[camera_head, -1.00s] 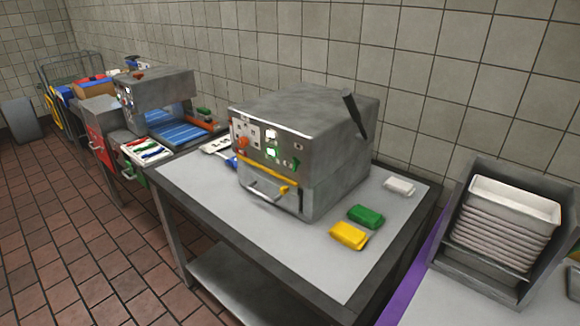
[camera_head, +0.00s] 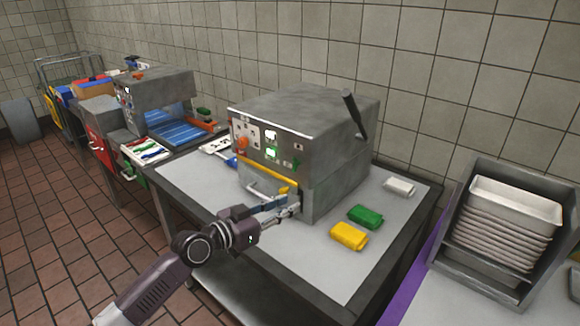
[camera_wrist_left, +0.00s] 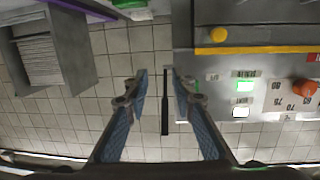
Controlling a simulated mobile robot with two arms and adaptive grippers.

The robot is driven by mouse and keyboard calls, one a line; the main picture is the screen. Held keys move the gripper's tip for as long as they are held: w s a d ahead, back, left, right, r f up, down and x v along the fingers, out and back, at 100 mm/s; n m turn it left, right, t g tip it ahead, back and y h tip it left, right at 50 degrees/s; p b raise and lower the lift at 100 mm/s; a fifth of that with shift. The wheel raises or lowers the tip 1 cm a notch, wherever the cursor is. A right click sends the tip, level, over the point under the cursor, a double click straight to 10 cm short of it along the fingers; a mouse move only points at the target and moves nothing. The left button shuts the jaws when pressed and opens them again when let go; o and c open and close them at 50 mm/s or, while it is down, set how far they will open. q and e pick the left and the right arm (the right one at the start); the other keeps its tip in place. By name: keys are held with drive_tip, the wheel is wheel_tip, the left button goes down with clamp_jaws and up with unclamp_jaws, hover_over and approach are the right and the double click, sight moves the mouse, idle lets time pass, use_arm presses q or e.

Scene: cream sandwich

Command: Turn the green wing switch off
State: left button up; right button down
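The green wing switch (camera_head: 296,163) is small and sits at the right side of the front panel of the grey machine (camera_head: 305,112). My left gripper (camera_head: 294,204) is in front of the machine's lower right front corner, below the switch. In the left wrist view the two fingers (camera_wrist_left: 159,75) are apart, with nothing held between them. There the machine's panel is at the right, upside down, and the switch is not clearly visible; the right finger covers that part of the panel. I cannot tell the switch's exact angle. My right gripper is not in view.
The panel also has an orange knob (camera_head: 241,143), lit buttons (camera_head: 271,153) and a yellow strip (camera_head: 262,170). A black lever (camera_head: 354,114) rises at the machine's right.

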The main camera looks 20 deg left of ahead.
use_arm(q)
drive_tip(key=n+t, duration=0.1)
drive_tip(key=t, duration=0.1)
approach(292, 164)
drive_tip(key=w, duration=0.1)
drive_tip(key=shift+y, duration=0.4)
drive_tip(key=x, duration=0.5)
drive_tip(key=p+x, duration=0.1)
drive_tip(key=x, duration=0.2)
drive_tip(key=shift+d, duration=0.4)
drive_tip(key=shift+s, duration=0.1)
clamp_jaws()
